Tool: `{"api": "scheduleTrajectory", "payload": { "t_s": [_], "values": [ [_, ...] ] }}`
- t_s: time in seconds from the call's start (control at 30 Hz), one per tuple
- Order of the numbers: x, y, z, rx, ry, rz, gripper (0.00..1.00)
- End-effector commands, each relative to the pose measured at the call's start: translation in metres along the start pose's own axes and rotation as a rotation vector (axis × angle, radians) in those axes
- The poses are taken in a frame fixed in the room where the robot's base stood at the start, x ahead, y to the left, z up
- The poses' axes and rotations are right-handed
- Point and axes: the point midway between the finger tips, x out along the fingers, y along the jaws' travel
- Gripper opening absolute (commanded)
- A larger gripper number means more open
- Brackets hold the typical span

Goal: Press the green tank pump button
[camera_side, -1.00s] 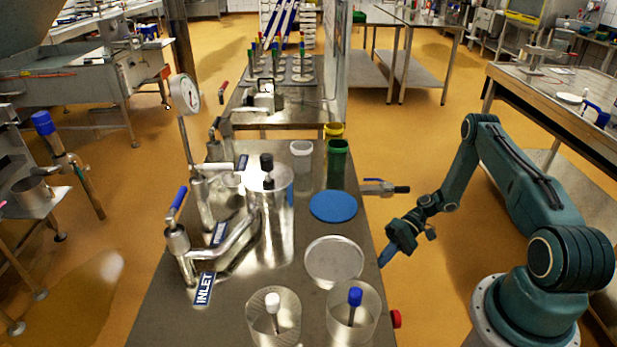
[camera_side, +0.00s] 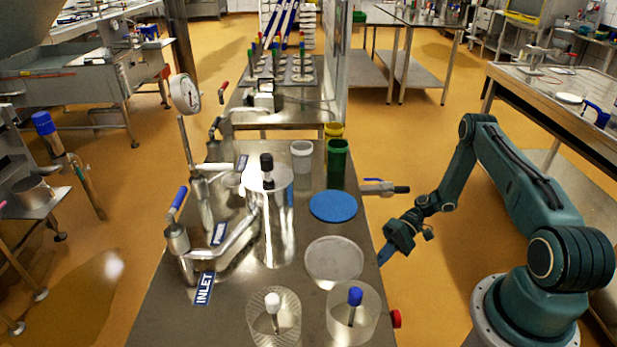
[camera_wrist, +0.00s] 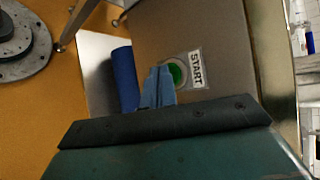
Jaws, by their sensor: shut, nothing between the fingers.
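The green button (camera_wrist: 177,74) sits on the grey side panel of the table in the wrist view, beside a white START label (camera_wrist: 196,69). My gripper's light blue fingers (camera_wrist: 159,84) are shut and empty. In the wrist view their tips lie just left of the button and overlap its left edge; I cannot tell whether they touch it. In the side view my gripper (camera_side: 384,256) is at the table's right edge, pointing toward the table's side. The button is hidden in that view.
A dark blue cylinder (camera_wrist: 124,78) shows left of my fingers in the wrist view. Clear cups, a blue disc (camera_side: 333,206) and metal pipework stand on the table (camera_side: 165,320).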

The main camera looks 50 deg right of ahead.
Motion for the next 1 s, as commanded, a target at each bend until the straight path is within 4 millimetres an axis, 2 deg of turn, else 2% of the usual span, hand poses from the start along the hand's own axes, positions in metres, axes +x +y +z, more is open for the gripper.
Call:
{"api": "scheduleTrajectory", "payload": {
  "t_s": [1.0],
  "values": [
    [-0.013, 0.009, 0.01, 0.0, 0.0, 0.0, 0.0]
  ]
}}
